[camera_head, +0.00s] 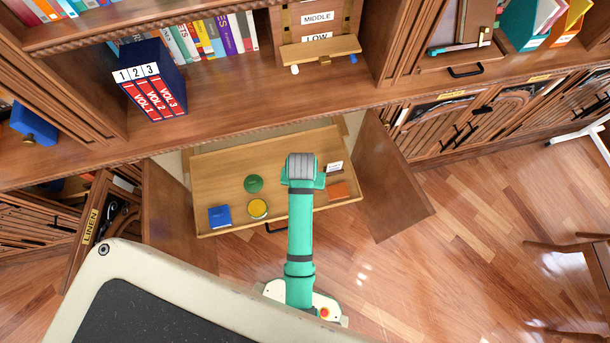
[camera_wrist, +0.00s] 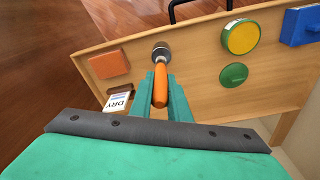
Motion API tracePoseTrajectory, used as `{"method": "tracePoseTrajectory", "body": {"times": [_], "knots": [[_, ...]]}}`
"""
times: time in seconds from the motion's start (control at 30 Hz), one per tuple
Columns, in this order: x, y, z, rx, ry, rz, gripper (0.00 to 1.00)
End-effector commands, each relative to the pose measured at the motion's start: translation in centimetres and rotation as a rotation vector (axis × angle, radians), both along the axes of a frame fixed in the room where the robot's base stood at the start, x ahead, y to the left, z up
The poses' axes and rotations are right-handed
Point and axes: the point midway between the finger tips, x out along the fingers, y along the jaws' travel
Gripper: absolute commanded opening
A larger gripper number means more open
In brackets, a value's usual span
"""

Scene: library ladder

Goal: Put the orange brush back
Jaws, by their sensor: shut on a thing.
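The orange brush (camera_wrist: 161,87) shows in the wrist view, with an orange handle and a dark round head pointing away from me. My gripper (camera_wrist: 160,80) is shut on its handle, with a teal finger on each side. The brush is over the pulled-out wooden drawer (camera_head: 218,165); I cannot tell whether its head touches the drawer floor. A white card marked DRY (camera_wrist: 118,101) lies just left of the gripper in the wrist view; it also shows in the head view (camera_head: 334,167). In the head view my arm hides the brush and the fingers.
The drawer also holds an orange block (camera_head: 338,190), a green disc (camera_head: 253,184), a yellow round tin (camera_head: 257,208) and a blue box (camera_head: 219,216). Open cabinet doors stand left (camera_head: 168,210) and right (camera_head: 392,180) of it. A shelf edge (camera_head: 230,110) overhangs behind.

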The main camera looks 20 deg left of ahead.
Motion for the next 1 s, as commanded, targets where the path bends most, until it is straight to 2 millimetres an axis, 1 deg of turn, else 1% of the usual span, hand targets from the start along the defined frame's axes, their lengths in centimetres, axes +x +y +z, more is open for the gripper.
{"method": "tracePoseTrajectory", "body": {"times": [0.03,0.3,0.5,0.7,1.0], "knots": [[-0.1,0.0,-0.6,-0.001,0.003,0.000,0.00],[-0.1,0.0,-3.3,0.000,0.002,0.000,0.00],[-0.1,0.0,-4.7,0.000,0.001,0.000,0.00],[0.0,0.0,-5.2,0.000,0.000,0.000,0.00],[0.0,-0.1,-5.2,0.000,0.000,-0.002,0.00]]}}
